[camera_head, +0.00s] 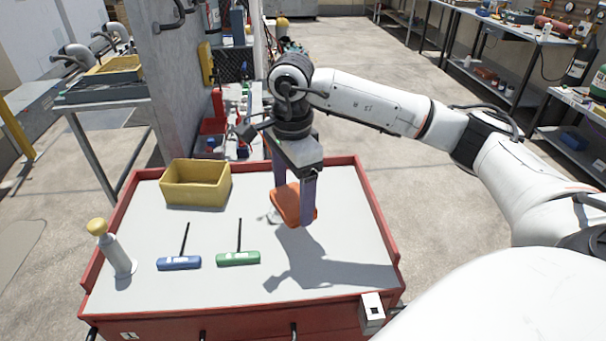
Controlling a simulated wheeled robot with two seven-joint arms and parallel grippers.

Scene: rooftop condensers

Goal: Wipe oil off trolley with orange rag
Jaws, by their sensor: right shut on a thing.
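The trolley (330,285) is red with a pale grey top and a raised rim, and stands right in front of me. My right gripper (292,213) points down over the middle right of the top. It is shut on the orange rag (285,205), which looks like a folded pad between the fingers. The rag is at or just above the surface; I cannot tell if it touches. A small grey mark (268,217) shows beside the rag's left edge, possibly oil, partly hidden by the rag. My left gripper is not in view.
On the trolley top are a yellow bin (196,184), a blue T-handle tool (179,263), a green T-handle tool (238,258) and a grey cylinder with a yellow cap (112,250). The front right of the top is clear. Shelving (490,85) stands at the far right.

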